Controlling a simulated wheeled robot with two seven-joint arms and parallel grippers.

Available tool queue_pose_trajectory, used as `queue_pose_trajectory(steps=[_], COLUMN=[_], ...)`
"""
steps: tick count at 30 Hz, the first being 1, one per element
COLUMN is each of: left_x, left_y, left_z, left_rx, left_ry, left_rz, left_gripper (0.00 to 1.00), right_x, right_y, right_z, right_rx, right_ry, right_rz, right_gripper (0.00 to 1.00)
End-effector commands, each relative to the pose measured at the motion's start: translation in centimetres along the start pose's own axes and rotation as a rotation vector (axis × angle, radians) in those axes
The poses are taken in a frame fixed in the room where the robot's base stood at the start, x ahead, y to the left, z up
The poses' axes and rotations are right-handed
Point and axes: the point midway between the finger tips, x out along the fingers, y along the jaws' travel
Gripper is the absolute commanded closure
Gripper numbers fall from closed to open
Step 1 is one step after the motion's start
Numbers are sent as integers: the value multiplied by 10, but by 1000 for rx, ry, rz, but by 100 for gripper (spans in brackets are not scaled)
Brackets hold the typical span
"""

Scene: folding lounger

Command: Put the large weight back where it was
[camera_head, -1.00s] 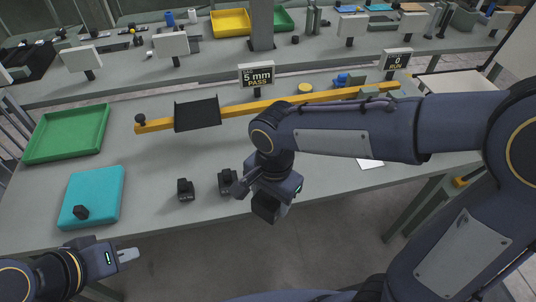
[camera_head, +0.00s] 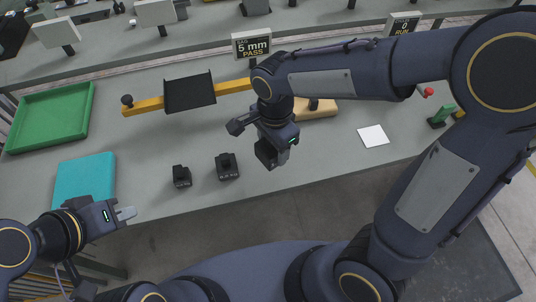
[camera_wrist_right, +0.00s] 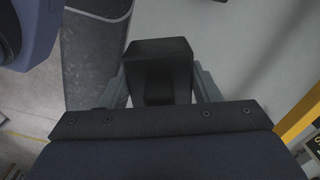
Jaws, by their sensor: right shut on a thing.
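The large weight (camera_head: 266,154) is a black block held in my right gripper (camera_head: 270,140). It hangs over the table near the front edge, right of two smaller black weights (camera_head: 181,176) (camera_head: 227,166) that stand on the table. In the right wrist view the large weight (camera_wrist_right: 158,62) sits between both fingers, and the gripper is shut on it. My left gripper (camera_head: 126,214) is at the front left, by the teal pad (camera_head: 84,178). Its pale fingers show, but the gap between them is unclear. My left arm hides the pad's near corner.
A yellow beam (camera_head: 148,106) carries a black tray (camera_head: 189,92) behind the weights. A "5 mm PASS" sign (camera_head: 251,44) stands behind it. A green tray (camera_head: 50,116) is at the left. A white card (camera_head: 373,136) lies on the right. Bare table lies between the pad and beam.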

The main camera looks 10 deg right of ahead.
Motion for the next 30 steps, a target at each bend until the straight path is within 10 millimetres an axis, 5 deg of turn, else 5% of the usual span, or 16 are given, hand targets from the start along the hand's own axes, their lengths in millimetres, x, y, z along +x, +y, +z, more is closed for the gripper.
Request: queue_pose_trajectory(steps=[21,30], left_x=[0,0], left_y=[0,0], left_z=[0,0], left_rx=[0,0], left_ry=[0,0], left_rz=[0,0], left_gripper=[100,100], right_x=[72,78], right_y=[-26,-27], right_z=[-31,-31], right_rx=[-2,-1], right_ry=[0,-1], right_rz=[1,-2], right_gripper=[100,100])
